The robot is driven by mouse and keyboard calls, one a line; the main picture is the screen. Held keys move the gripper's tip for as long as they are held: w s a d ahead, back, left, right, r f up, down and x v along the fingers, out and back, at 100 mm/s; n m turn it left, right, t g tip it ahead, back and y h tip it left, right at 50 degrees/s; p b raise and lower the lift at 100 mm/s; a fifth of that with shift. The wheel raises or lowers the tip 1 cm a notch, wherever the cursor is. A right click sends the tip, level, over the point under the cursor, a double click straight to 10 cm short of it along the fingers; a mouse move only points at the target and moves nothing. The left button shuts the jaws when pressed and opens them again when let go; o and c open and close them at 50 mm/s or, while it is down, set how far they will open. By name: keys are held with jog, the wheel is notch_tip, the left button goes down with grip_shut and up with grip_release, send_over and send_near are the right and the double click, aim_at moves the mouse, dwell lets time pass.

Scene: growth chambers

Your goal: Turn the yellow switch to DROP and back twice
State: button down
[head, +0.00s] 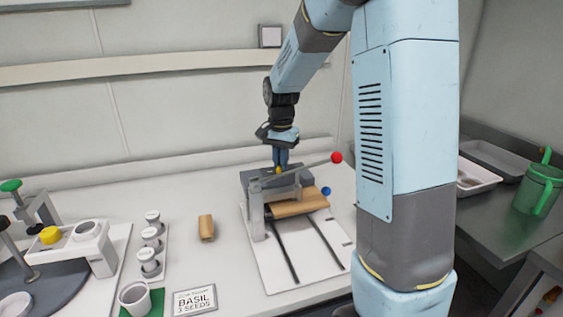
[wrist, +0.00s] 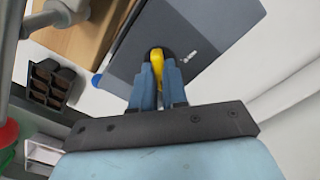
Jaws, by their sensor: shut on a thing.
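The yellow switch (wrist: 157,66) is on the dark grey top of the press-like device (wrist: 190,42). Only part of the switch shows between my fingers. My gripper (wrist: 157,90) is shut on the switch, with one blue finger on each side of it. In the head view my gripper (head: 281,164) points down at the back of the device (head: 258,180), and a small bit of yellow shows at its fingertips. Small lettering beside the switch is too small to read, so I cannot tell which way the switch is turned.
A lever with a red ball (head: 337,157) sticks out right of my gripper, and a blue knob (head: 326,191) sits below it. A brown block (head: 300,203) lies in the device. A brown roll (head: 206,228), lidded jars (head: 150,240) and a BASIL SEEDS sign (head: 195,300) stand left.

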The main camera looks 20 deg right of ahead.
jog(key=n, duration=0.3)
jog(key=shift+n, duration=0.4)
jog(key=n, duration=0.4)
jog(key=shift+n, duration=0.3)
jog(key=n, duration=0.4)
jog(key=shift+n, duration=0.3)
jog(key=shift+w+n, duration=0.1)
jog(key=shift+n, duration=2)
jog(key=shift+r, duration=0.1)
jog(key=c, duration=1.1)
grip_release()
jog(key=shift+c, duration=0.2)
notch_tip(320, 180, up, 14)
jog(key=shift+f, duration=0.2)
